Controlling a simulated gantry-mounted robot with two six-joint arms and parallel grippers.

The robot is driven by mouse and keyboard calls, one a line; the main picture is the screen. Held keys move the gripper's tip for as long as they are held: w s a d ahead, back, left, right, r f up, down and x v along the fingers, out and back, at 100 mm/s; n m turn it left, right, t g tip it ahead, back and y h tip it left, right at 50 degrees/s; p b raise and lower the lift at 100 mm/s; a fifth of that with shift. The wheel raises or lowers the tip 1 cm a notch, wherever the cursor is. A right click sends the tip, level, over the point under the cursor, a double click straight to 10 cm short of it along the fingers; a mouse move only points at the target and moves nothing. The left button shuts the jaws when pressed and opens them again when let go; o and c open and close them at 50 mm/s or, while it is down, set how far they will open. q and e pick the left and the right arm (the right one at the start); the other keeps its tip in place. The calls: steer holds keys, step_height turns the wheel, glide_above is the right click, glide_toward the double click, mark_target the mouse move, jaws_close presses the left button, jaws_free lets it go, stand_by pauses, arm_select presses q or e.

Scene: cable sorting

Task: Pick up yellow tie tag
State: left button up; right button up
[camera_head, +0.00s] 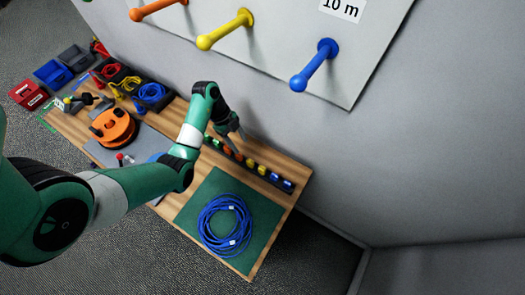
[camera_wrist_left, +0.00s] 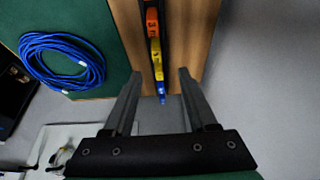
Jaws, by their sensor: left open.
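A dark rack (camera_head: 250,164) with a row of small coloured tie tags lies along the wall side of the wooden table. A yellow tie tag (camera_head: 262,170) sits in it, with blue tags toward the right end and orange ones toward the left. In the left wrist view a yellow tag (camera_wrist_left: 156,52) stands between an orange tag (camera_wrist_left: 152,22) and a blue tag (camera_wrist_left: 161,90). My left gripper (camera_head: 236,146) is over the rack's left part; in its wrist view the open, empty fingers (camera_wrist_left: 159,73) lie on either side of the tag row. My right gripper is not in view.
A coiled blue cable (camera_head: 224,226) lies on a green mat (camera_head: 190,215) in front of the rack. An orange reel (camera_head: 113,127), several cable bundles and coloured bins (camera_head: 53,73) fill the left end. A wall panel with coloured pegs (camera_head: 315,65) rises behind.

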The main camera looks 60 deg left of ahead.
mark_target(249, 161)
arm_select(q)
steer(key=b+x, duration=0.1)
steer(key=x, duration=0.1)
steer(key=b+x, duration=0.1)
steer(key=x, duration=0.1)
steer(key=s+x, duration=0.1)
steer(key=x, duration=0.1)
steer(key=shift+d+f+b, duration=0.2)
steer(key=shift+f+b, duration=0.05)
steer(key=shift+b, duration=0.15)
steer(key=b+x, duration=0.1)
steer(key=x, duration=0.2)
steer(key=b+x, duration=0.1)
steer(key=x, duration=0.1)
steer(key=shift+w+d+b, duration=0.2)
steer(key=shift+w+b, duration=0.1)
steer(key=shift+b, duration=0.05)
jaws_close()
